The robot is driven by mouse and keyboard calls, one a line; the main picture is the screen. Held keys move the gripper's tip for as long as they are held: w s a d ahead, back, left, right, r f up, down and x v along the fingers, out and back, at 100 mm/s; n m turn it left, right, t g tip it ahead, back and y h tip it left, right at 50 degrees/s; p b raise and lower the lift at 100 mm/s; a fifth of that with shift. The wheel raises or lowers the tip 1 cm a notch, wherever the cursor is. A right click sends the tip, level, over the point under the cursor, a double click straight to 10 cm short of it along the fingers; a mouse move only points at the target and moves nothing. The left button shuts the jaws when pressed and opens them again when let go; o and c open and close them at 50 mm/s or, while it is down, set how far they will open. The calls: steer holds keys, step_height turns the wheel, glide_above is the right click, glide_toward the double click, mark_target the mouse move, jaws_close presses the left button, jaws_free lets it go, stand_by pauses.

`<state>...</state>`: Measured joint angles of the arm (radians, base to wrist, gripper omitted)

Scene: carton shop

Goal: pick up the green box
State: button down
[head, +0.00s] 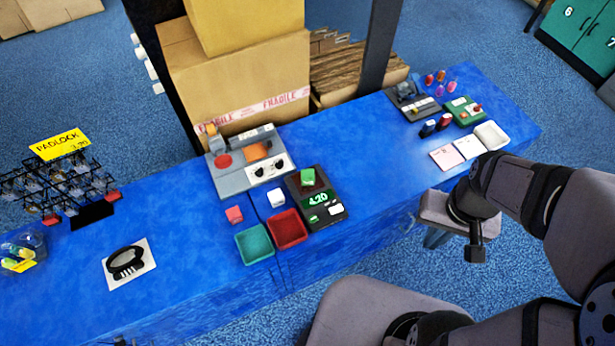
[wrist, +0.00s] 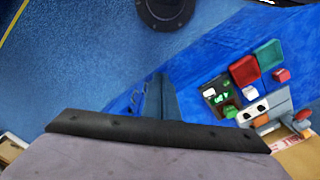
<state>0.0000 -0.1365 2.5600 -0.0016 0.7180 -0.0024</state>
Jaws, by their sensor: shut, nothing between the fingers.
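The green box (head: 308,178) is a small green block sitting on the dark scale (head: 328,212) with a lit green display, near the middle of the blue counter. It also shows in the wrist view (wrist: 230,111), at the right. My gripper (head: 433,241) hangs beyond the counter's front edge, well to the right of the box and apart from it. In the wrist view my gripper (wrist: 158,82) shows as narrow fingers together, with nothing held.
A grey switch panel (head: 247,162) stands behind. Counter space right of the scale is clear.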

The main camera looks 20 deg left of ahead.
steer(key=c, duration=2.5)
jaws_free()
steer(key=o, duration=1.3)
steer(key=shift+o, duration=0.2)
steer(key=n+t+b, duration=0.1)
steer(key=n+b, duration=0.3)
steer(key=b, duration=1)
glide_above(308, 174)
steer(key=s+d, duration=0.1)
steer(key=d, duration=0.1)
steer(key=shift+y, duration=0.3)
steer(key=f, duration=1.7)
steer(key=shift+a+f, duration=0.25)
steer(key=shift+f, duration=0.05)
steer(key=shift+a+f+n+t, duration=0.15)
steer(key=shift+a+n+t, duration=0.15)
steer(key=shift+a, duration=0.1)
steer(key=shift+w+a+f+p, duration=0.15)
steer(key=shift+f+p, duration=0.2)
steer(key=shift+f, duration=0.85)
steer(key=shift+w+a+f+p, duration=0.15)
steer(key=shift+f+p, duration=0.25)
steer(key=shift+f, duration=0.75)
steer(key=shift+w+a+f+p, duration=0.1)
steer(key=shift+w+f+p, duration=0.2)
steer(key=shift+f, duration=0.9)
